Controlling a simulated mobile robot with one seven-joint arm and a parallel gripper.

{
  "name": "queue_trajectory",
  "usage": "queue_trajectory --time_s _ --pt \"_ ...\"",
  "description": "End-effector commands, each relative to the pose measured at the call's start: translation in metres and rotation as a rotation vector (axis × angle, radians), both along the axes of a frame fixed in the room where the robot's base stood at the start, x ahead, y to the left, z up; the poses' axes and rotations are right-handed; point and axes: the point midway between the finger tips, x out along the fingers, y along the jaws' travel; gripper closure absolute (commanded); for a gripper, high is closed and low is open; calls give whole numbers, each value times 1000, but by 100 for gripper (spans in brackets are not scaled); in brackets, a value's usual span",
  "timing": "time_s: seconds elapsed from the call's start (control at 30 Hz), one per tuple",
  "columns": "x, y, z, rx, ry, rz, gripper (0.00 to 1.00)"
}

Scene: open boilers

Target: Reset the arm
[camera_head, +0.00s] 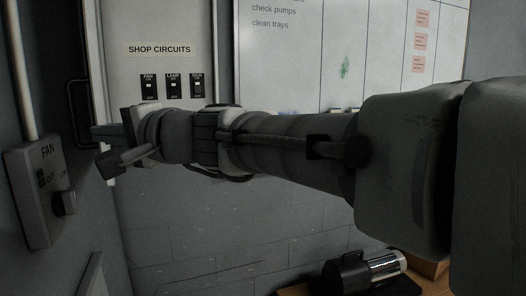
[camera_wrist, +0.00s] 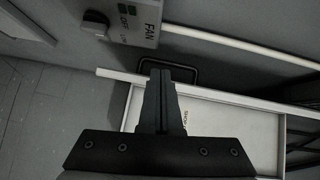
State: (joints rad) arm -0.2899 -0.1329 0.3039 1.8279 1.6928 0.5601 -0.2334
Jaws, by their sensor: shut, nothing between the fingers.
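My arm reaches across the head view from the right edge to the left. My gripper (camera_head: 108,145) is at its end, in front of the left edge of the shop circuits panel and to the right of the grey fan switch box. In the wrist view my gripper (camera_wrist: 160,75) is shut with its fingers together and nothing between them. The fingers point toward a black handle (camera_wrist: 168,70) at the panel's edge. I cannot tell whether they touch it.
The fan switch box (camera_head: 38,190) with its knob is on the left wall. The shop circuits panel (camera_head: 160,30) has three black switches. A whiteboard (camera_head: 300,60) hangs behind my arm. A black and silver cylindrical object (camera_head: 365,272) lies low at the right. The grey wall below my arm is clear.

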Motion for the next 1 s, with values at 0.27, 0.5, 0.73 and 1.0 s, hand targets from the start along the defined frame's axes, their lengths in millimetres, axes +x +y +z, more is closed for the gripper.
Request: queue_trajectory --time_s 0.27,0.5,0.73,1.0 --pt "-19 -94 -47 -417 -146 -35 100" --pt "-45 -199 -102 -806 -169 -63 100" --pt "-86 -308 -148 -1166 -107 -87 100" --pt "-127 -389 -176 -1430 -23 -96 100"
